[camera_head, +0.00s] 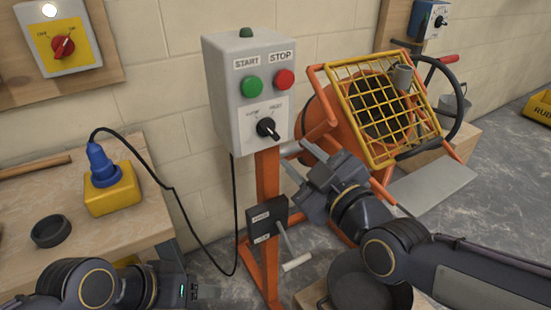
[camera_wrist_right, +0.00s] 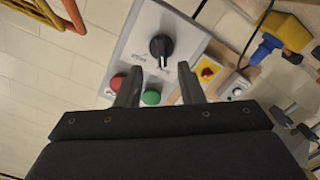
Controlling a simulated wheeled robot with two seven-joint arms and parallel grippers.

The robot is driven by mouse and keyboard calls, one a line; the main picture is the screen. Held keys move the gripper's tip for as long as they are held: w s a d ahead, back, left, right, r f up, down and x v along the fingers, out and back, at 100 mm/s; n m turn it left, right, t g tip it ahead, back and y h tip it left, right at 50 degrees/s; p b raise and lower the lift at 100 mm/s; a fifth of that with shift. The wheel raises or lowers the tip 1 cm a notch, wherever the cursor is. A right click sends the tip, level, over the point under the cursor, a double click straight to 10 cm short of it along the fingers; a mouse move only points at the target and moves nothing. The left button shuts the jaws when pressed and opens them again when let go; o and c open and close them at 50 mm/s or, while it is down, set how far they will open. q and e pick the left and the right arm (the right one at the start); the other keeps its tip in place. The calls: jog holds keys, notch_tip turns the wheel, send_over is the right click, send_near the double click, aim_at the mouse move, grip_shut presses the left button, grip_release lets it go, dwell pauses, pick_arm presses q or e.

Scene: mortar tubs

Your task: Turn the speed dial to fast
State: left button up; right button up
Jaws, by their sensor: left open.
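The speed dial (camera_head: 267,128) is a black knob on the lower face of a grey control box (camera_head: 222,85), between small labels that look like SLOW and FAST. In the right wrist view the dial (camera_wrist_right: 161,47) lies beyond the fingertips, roughly between their lines, and nothing touches it. I cannot read its setting surely. My right gripper (camera_head: 299,165) is below and right of the box in the head view; in its wrist view (camera_wrist_right: 158,76) the fingers are apart and empty. My left gripper (camera_head: 196,291) is low at the bottom, beside the bench, open and away from the dial.
The green START button (camera_head: 252,86) and red STOP button (camera_head: 285,79) sit above the dial. An orange mixer with a yellow grid (camera_head: 372,105) stands behind my right arm. A lever (camera_head: 290,245) juts from the post. A yellow socket block (camera_head: 112,190) with a blue plug stands on the bench.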

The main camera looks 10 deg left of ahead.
aim_at(273, 134)
jog(key=x, duration=0.8)
jog(key=shift+s+a+r, duration=0.1)
jog(key=shift+a+r, duration=0.1)
grip_shut()
